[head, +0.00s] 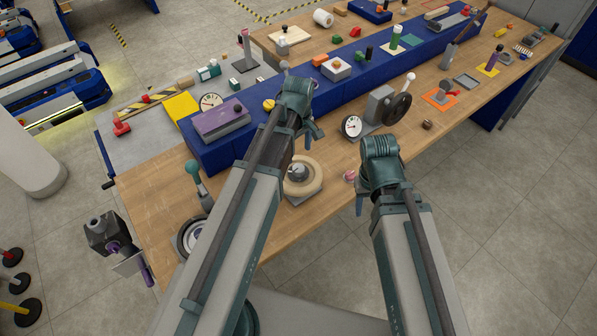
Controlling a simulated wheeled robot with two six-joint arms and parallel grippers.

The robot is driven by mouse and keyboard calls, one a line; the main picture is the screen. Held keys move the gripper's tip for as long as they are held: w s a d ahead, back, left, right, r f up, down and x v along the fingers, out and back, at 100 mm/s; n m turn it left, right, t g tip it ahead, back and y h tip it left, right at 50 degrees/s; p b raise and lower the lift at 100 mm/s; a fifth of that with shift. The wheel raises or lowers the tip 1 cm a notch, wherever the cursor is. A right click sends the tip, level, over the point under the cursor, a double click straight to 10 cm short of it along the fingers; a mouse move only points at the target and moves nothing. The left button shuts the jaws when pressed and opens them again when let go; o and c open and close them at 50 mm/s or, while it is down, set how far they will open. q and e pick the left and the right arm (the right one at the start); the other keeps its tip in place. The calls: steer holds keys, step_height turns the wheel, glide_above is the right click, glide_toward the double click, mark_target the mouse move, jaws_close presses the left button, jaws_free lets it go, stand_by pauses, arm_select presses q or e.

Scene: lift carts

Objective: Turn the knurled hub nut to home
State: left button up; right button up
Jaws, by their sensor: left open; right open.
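A pale tan round ring (314,187) with a grey hub piece (298,172) at its middle sits near the table's front edge, between my arms. The grey piece may be the knurled hub nut, but its knurling is too small to make out. My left gripper (309,130) is open, above and beyond the ring, apart from it. My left forearm hides part of the table beside the ring. My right gripper (368,192) is open and empty, to the right of the ring, and its fingers are partly hidden by its own wrist.
A grey stand with a dark handwheel (396,108) and a dial gauge (352,126) stand beyond my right gripper. A small pink piece (349,176) lies beside that gripper. A long blue raised block (350,87) runs along the wooden table (150,210). A purple box (220,120) sits at left.

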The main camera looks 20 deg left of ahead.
mark_target(299, 168)
arm_select(q)
step_height(299, 168, down, 8)
steer(key=b, duration=0.7)
steer(key=shift+f, duration=0.15)
jaws_close()
